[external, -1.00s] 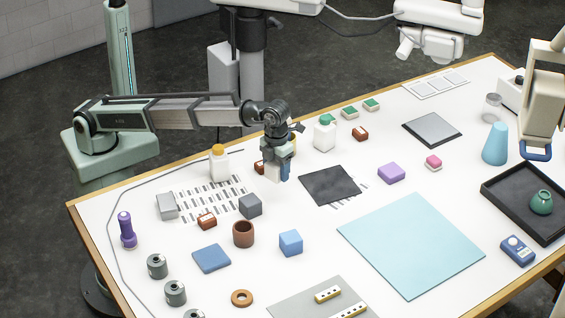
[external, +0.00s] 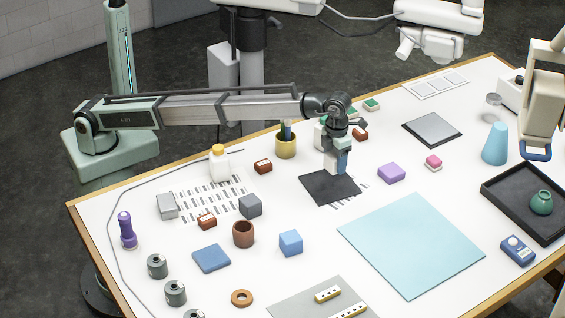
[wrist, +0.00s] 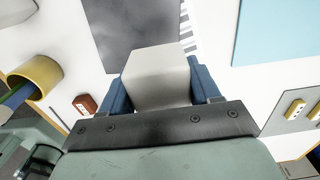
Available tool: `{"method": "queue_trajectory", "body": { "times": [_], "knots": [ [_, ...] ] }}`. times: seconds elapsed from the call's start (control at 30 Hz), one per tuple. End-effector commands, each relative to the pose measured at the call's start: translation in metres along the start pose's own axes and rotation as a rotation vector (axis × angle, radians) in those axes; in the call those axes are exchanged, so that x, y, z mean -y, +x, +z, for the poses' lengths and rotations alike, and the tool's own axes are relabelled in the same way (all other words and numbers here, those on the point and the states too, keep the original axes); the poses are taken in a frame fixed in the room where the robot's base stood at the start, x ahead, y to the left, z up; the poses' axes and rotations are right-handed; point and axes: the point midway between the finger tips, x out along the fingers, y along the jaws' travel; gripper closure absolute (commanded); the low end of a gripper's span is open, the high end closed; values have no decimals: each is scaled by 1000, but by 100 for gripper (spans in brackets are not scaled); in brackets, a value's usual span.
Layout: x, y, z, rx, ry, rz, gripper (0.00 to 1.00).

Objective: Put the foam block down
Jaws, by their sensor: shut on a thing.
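My gripper (external: 337,166) is shut on a pale, off-white block, taken here as the foam block (external: 330,162). In the wrist view the foam block (wrist: 160,75) sits between the two blue fingers of my gripper (wrist: 163,88). In the external view it is over the back part of a dark grey mat (external: 328,190). I cannot tell whether its underside touches the mat. The dark mat (wrist: 125,22) also shows beyond the block in the wrist view.

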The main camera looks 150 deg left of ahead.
Motion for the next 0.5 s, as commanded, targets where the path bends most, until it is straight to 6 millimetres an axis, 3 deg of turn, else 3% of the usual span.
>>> {"method": "queue_trajectory", "body": {
  "times": [0.3, 0.5],
  "knots": [
    [-1, 47, -1, -1, 1, 1, 66],
    [0, 63, 0, 0, 0, 0, 66]
  ]
}}
